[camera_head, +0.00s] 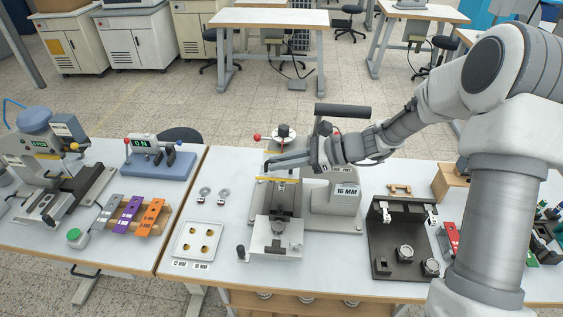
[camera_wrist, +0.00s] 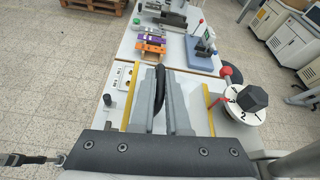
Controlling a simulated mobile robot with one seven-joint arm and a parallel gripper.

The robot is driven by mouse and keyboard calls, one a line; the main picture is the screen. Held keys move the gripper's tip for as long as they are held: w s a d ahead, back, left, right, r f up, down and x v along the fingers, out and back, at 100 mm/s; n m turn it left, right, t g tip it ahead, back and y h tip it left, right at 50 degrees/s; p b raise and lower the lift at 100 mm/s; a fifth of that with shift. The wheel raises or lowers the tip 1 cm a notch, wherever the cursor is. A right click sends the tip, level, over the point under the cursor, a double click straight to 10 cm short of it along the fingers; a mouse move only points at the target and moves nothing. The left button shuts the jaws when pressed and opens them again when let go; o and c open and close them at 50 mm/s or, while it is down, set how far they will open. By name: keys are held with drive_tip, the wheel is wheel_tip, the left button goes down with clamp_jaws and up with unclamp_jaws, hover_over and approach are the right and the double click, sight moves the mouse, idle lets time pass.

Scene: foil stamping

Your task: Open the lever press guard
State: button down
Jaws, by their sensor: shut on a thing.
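The lever press (camera_head: 337,205) stands on the middle table, with a "16 MM" label on its body and a black-gripped lever (camera_head: 342,110) on top. A yellow edge of its guard (camera_head: 278,180) shows above the press bed, and yellow guard edges also show in the wrist view (camera_wrist: 211,110). My gripper (camera_head: 268,165) reaches in from the right, above the bed. In the wrist view, my gripper (camera_wrist: 161,72) has its two grey fingers shut on a black curved handle (camera_wrist: 159,88) between the yellow edges. I cannot tell exactly how far the guard is tilted.
A numbered turret dial (camera_wrist: 245,103) with a black knob and red ball stands close right of my fingers. A white tray (camera_head: 197,241) lies left of the press, and a dark fixture (camera_head: 388,240) stands right. Colored blocks (camera_head: 128,215) lie on the left table.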

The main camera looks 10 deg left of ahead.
drive_tip(key=shift+w, duration=0.1)
drive_tip(key=c, duration=0.9)
unclamp_jaws()
drive_tip(key=shift+d, duration=0.1)
drive_tip(key=d+b, duration=0.1)
drive_tip(key=d, duration=0.8)
drive_tip(key=d+r+b, duration=0.1)
drive_tip(key=d, duration=0.4)
drive_tip(key=shift+d+b, duration=0.3)
drive_tip(key=shift+d, duration=0.05)
drive_tip(key=shift+r, duration=0.1)
